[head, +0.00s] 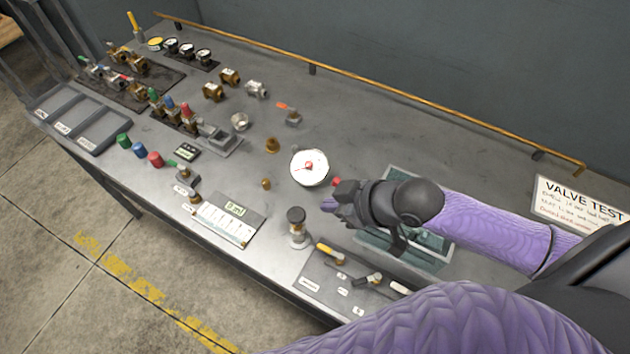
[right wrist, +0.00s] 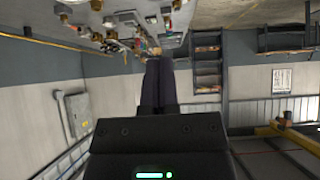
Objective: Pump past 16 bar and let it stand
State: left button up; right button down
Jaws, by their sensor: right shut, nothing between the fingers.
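A white round pressure gauge (head: 309,167) with a red needle hub faces up near the middle of the bench; its reading is too small to tell. My right gripper (head: 333,200) is shut and empty, just right of and below the gauge, above the bench. A red knob (head: 337,182) shows beside the gripper. The right wrist view shows the closed dark fingers (right wrist: 158,85) with nothing between them. A dark-capped cylindrical fitting (head: 297,222) stands upright below the gauge. A teal-lined tray (head: 436,262) lies under my right arm, partly hidden. My left gripper is not in view.
A panel with a yellow-handled valve (head: 330,252) lies at the front edge. Brass fittings (head: 213,91), valves and coloured caps (head: 155,159) crowd the left. A yellow rail (head: 400,88) runs along the back. The back middle is clear.

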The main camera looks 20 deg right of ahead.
jog(key=r+b, duration=0.1)
jog(key=b, duration=0.4)
send_over(290, 212)
jog(key=s+d, duration=0.1)
jog(key=s, duration=0.1)
notch_tip(290, 212, down, 6)
jog(key=shift+w+d+f, duration=0.1)
jog(key=shift+w+d, duration=0.05)
notch_tip(290, 212, down, 3)
jog(key=shift+d+r+b, duration=0.1)
jog(key=shift+r+b, duration=0.05)
jog(key=shift+b, duration=0.35)
jog(key=shift+f, duration=0.4)
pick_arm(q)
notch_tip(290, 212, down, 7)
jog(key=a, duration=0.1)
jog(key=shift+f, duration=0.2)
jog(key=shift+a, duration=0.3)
